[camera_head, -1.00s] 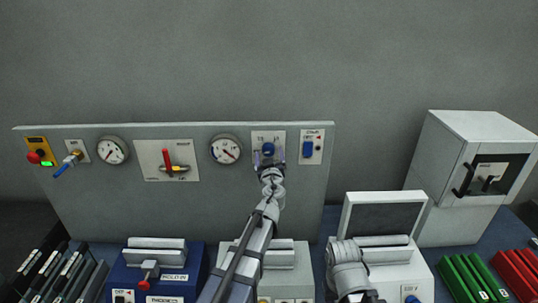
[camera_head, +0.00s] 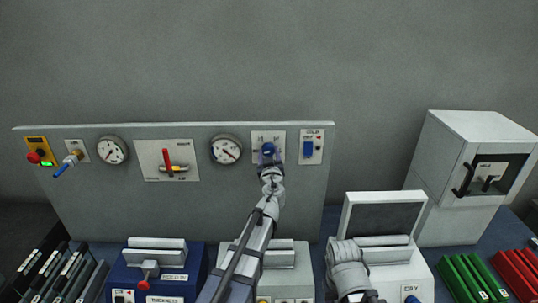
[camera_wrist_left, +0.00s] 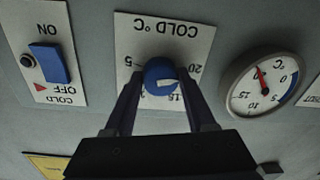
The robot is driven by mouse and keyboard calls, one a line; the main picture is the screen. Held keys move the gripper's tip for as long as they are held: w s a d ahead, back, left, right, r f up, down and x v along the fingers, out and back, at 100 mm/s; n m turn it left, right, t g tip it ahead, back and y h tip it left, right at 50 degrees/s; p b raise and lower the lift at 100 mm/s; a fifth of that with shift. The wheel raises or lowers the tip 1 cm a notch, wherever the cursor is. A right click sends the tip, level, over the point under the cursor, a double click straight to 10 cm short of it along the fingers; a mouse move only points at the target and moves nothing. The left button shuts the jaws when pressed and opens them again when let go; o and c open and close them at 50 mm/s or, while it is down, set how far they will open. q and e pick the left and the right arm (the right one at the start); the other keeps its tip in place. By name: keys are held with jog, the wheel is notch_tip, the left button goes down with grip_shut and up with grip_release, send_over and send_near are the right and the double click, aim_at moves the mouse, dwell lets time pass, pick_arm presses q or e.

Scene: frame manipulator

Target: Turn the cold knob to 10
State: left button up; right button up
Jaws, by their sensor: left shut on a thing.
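The cold knob (camera_head: 269,147) is a round blue knob on a white dial plate (camera_head: 260,136) on the grey panel. In the left wrist view the knob (camera_wrist_left: 160,72) sits between the two dark fingers of my left gripper (camera_wrist_left: 160,85), which is shut on it. The plate there reads "COLD °C" upside down, with 5 at left and 20 at right. A pale mark shows on the knob's face; its exact reading is unclear, as the fingers hide part of the scale. My left gripper (camera_head: 268,158) reaches up to the knob in the head view. My right gripper is not visible.
A round gauge (camera_head: 226,149) is beside the dial plate; its red needle shows in the wrist view (camera_wrist_left: 262,78). A blue cold switch (camera_head: 308,149) sits on the other side. Machines stand below the panel, and a white cabinet (camera_head: 470,170) is at right.

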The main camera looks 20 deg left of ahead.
pick_arm(q)
grip_shut()
